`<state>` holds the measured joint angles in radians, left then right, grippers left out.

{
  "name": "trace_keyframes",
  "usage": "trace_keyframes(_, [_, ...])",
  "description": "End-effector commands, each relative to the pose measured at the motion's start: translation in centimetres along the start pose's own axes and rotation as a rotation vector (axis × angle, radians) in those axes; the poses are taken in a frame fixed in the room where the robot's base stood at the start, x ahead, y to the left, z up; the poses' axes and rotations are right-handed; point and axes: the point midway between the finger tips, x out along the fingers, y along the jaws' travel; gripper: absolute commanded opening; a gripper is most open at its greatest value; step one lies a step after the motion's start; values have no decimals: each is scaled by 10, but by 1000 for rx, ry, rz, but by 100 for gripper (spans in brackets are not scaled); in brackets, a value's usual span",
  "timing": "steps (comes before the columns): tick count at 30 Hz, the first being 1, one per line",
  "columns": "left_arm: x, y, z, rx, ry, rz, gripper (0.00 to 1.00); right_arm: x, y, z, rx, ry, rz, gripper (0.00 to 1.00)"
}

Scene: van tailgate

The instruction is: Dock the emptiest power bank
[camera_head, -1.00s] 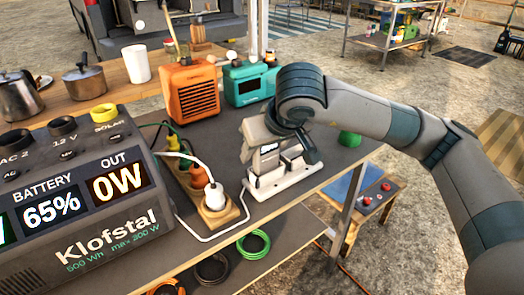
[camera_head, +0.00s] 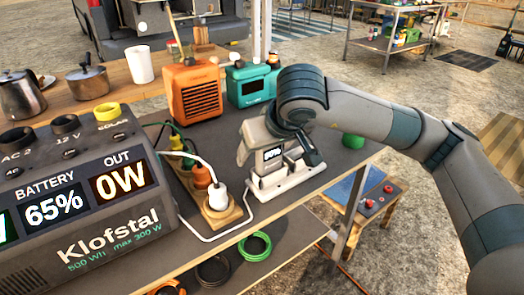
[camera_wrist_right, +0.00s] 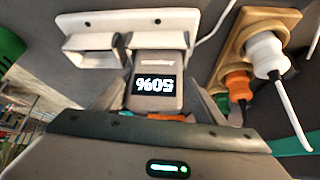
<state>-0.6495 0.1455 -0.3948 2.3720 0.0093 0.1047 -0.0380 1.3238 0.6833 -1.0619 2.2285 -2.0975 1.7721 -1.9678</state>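A grey power bank (camera_head: 268,163) stands in one slot of the white two-slot dock (camera_head: 255,192) on the grey worktop. Its small display is lit and seems to read about 50%; in the right wrist view the power bank (camera_wrist_right: 157,66) shows the reading upside down. The other slot of the dock (camera_wrist_right: 95,20) is empty in that view. My right gripper (camera_head: 277,150) is over the dock, its fingers on either side of the power bank, apparently spread with small gaps. My left gripper is not in view.
A wooden power strip (camera_head: 226,216) with white, orange and green plugs lies left of the dock. A large power station (camera_head: 85,215) reading 65% fills the left front. An orange heater (camera_head: 193,92) and a teal radio (camera_head: 250,84) stand behind. A green object (camera_head: 353,140) is to the right.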

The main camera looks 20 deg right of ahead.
Motion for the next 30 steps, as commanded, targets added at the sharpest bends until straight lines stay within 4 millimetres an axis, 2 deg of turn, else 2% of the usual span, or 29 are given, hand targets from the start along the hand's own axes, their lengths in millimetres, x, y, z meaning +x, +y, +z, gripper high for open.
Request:
trace_keyframes(1, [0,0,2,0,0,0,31,9,4,14,1,-39,14,72])
trace_keyframes(11, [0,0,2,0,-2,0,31,10,6,14,3,-40,16,72])
trace_keyframes(17, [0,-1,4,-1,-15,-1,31,1,6,13,2,-38,16,72])
trace_keyframes(23, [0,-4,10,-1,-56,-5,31,-24,4,11,0,-29,14,72])
trace_keyframes(30, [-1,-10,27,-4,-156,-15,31,-73,1,5,-3,-13,10,72])
